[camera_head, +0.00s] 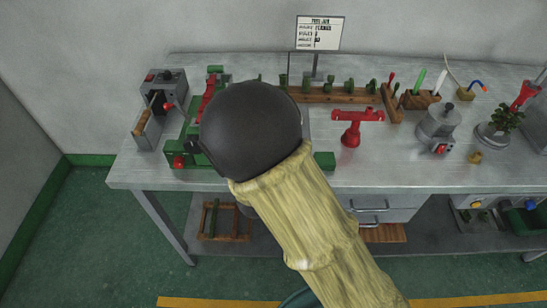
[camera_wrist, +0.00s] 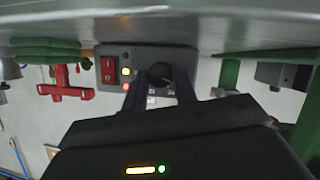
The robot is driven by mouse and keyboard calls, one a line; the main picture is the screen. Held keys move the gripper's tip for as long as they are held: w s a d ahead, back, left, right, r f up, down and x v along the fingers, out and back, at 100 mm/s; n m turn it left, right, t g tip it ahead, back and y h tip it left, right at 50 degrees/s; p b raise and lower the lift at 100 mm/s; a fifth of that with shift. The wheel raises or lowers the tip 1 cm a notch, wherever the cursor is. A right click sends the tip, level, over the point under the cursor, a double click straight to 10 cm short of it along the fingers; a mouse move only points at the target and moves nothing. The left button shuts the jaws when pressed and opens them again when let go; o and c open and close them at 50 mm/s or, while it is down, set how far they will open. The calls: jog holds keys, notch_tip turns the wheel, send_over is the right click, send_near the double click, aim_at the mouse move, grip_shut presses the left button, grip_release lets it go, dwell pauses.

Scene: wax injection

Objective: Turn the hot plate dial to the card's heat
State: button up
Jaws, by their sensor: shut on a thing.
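In the wrist view, a black round dial (camera_wrist: 160,74) sits on a grey control panel (camera_wrist: 147,56), beside a red rocker switch (camera_wrist: 108,70) and a lit yellow lamp. The picture is upside down. My gripper (camera_wrist: 158,84) has one dark finger on each side of the dial and is shut on it. The dial's pointer and setting cannot be read. In the head view my arm and its dark round link hide the gripper, dial and panel. The card (camera_head: 320,33) stands at the back of the bench; its small lines of text are too blurred to read.
A red stand (camera_head: 353,127) is right of my arm on the metal bench (camera_head: 255,67). A wooden rack (camera_head: 340,95) with green pieces lies behind. A grey machine (camera_head: 165,80) and a green-and-red press (camera_head: 205,105) are left. A metal pot (camera_head: 438,122) stands right.

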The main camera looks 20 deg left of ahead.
jog(key=m+b, duration=0.1)
jog(key=b, duration=0.1)
jog(key=m+y+b, duration=0.1)
jog(key=b, duration=0.1)
jog(key=m+y+b, duration=0.1)
jog(key=b, duration=0.1)
jog(key=shift+w+d+f+m+g+b, duration=0.1)
jog(key=shift+d+f+m+g+b, duration=0.2)
jog(key=shift+g+b, duration=0.1)
jog(key=b, duration=0.1)
jog(key=m+y+b, duration=0.1)
jog(key=b, duration=0.1)
jog(key=shift+r+y, duration=0.2)
jog(key=shift+y, duration=0.1)
jog(key=shift+r+m, duration=0.1)
jog(key=shift+m, duration=0.2)
jog(key=shift+r+b, duration=0.1)
jog(key=shift+b, duration=0.2)
jog(key=o, duration=1)
jog(key=shift+a, duration=0.1)
